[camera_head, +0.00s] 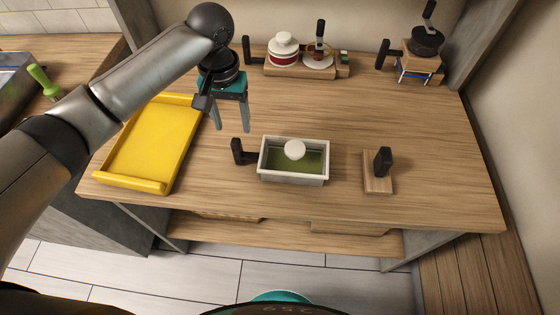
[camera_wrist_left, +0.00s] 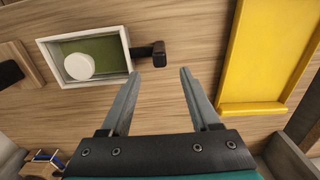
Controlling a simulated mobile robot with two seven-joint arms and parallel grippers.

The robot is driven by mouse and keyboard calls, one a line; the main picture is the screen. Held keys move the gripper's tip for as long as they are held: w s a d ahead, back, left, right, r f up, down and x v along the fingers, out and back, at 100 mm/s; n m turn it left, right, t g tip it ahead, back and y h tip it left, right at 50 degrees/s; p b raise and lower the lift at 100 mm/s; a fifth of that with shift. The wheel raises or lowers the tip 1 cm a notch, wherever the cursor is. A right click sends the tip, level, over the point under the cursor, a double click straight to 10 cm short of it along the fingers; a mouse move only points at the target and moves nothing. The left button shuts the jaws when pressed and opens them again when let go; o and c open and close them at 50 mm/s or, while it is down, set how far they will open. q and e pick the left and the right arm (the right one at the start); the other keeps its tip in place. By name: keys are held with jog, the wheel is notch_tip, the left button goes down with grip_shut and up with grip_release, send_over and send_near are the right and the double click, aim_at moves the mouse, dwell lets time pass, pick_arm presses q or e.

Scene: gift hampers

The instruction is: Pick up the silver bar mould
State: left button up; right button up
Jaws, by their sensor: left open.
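The bar mould (camera_head: 294,178) is a pale grey, silvery rectangular box with a green inside and a black handle (camera_head: 238,152) on its left. A white round knob (camera_head: 295,149) shows inside it. It stands on the wooden table near the front middle. My left gripper (camera_head: 231,130) is open and empty above the table, behind and just left of the handle. In the left wrist view, the mould (camera_wrist_left: 128,48) is at upper left, and its handle (camera_wrist_left: 158,55) lies just beyond the gap between my open fingertips (camera_wrist_left: 158,73). My right gripper is out of view.
A yellow tray (camera_head: 152,143) lies left of the gripper. A wooden block with a black handle (camera_head: 382,161) stands right of the mould. A board with a red-and-white jar (camera_head: 283,50) and a stand with a black round top (camera_head: 427,41) are at the back.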

aim_at(235, 141)
pick_arm(q)
jog(key=f, duration=0.5)
jog(key=f+b, duration=0.1)
jog(key=f, duration=0.1)
jog(key=shift+s+f, duration=0.25)
grip_shut()
dwell(0.3)
jog(key=shift+r, duration=0.1)
dwell(0.8)
